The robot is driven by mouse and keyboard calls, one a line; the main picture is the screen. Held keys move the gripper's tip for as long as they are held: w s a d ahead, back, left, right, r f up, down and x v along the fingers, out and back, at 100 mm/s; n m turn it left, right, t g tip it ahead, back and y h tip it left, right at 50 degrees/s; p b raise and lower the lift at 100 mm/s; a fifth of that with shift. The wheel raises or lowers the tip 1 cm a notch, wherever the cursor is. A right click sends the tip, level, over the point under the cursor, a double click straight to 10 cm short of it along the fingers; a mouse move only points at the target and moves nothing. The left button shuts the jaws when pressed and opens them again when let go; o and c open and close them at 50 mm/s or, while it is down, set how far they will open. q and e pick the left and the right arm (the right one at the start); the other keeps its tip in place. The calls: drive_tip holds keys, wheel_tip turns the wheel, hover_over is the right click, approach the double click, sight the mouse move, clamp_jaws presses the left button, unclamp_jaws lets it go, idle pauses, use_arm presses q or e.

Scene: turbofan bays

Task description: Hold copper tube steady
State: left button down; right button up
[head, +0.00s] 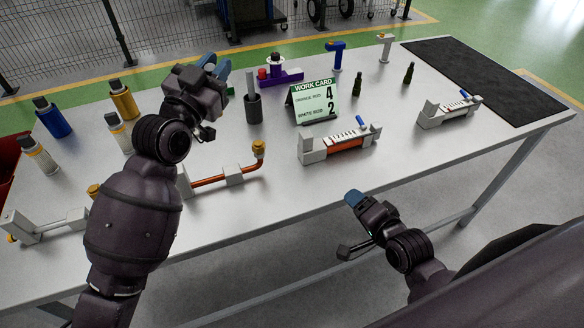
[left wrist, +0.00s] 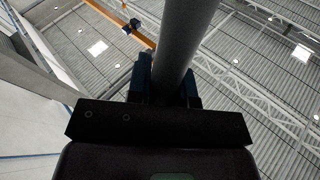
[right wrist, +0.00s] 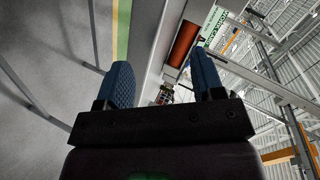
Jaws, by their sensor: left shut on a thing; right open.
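A copper tube (head: 210,181) with a brass end (head: 259,148) lies in pale blocks (head: 233,174) near the table's front edge. My left forearm hides part of it. My left gripper (head: 215,66) is raised behind this tube, well apart from it. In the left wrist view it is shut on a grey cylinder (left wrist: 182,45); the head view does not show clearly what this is. My right gripper (head: 354,199) is open and empty in front of the table's front edge. A copper-coloured part (right wrist: 183,43) shows beyond its fingers in the right wrist view.
A pale fixture with copper-coloured parts (head: 312,150) stands mid-table, with a similar fixture (head: 430,116) to its right. Behind are a work card (head: 315,103) and a dark cup (head: 253,110) with a grey rod. Several bottles (head: 52,118) stand at left. A dark mat (head: 490,80) lies right.

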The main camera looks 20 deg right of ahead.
sight(254, 147)
drive_tip(key=w+a+r+m+y, duration=0.1)
drive_tip(key=w+a+m, duration=0.1)
drive_tip(key=m, duration=0.1)
drive_tip(key=w+a+r+m+t+y, duration=0.1)
drive_tip(key=w+a+m+y, duration=0.1)
drive_tip(key=w+m, duration=0.1)
drive_tip(key=w+a+r+m+y, duration=0.2)
drive_tip(key=m, duration=0.2)
drive_tip(key=shift+w+a+r, duration=0.1)
drive_tip(key=shift+w+a, duration=0.1)
drive_tip(key=shift+a, duration=0.2)
drive_tip(key=w+a+m+y, duration=0.1)
drive_tip(key=m, duration=0.1)
drive_tip(key=w+a+r+m+y, duration=0.1)
drive_tip(key=a+m, duration=0.1)
drive_tip(key=w+a+m, duration=0.1)
drive_tip(key=m, duration=0.1)
drive_tip(key=shift+w+a+r+t+y, duration=0.3)
drive_tip(key=shift+a+t+y, duration=0.1)
drive_tip(key=shift+w+a+r+m, duration=0.15)
drive_tip(key=shift+w+a+m, duration=0.15)
drive_tip(key=shift+m, duration=0.3)
drive_tip(key=shift+w+a, duration=0.25)
drive_tip(key=shift+w, duration=0.1)
drive_tip(key=x, duration=1.1)
drive_tip(key=shift+a+r, duration=0.1)
drive_tip(key=shift+a, duration=0.05)
clamp_jaws()
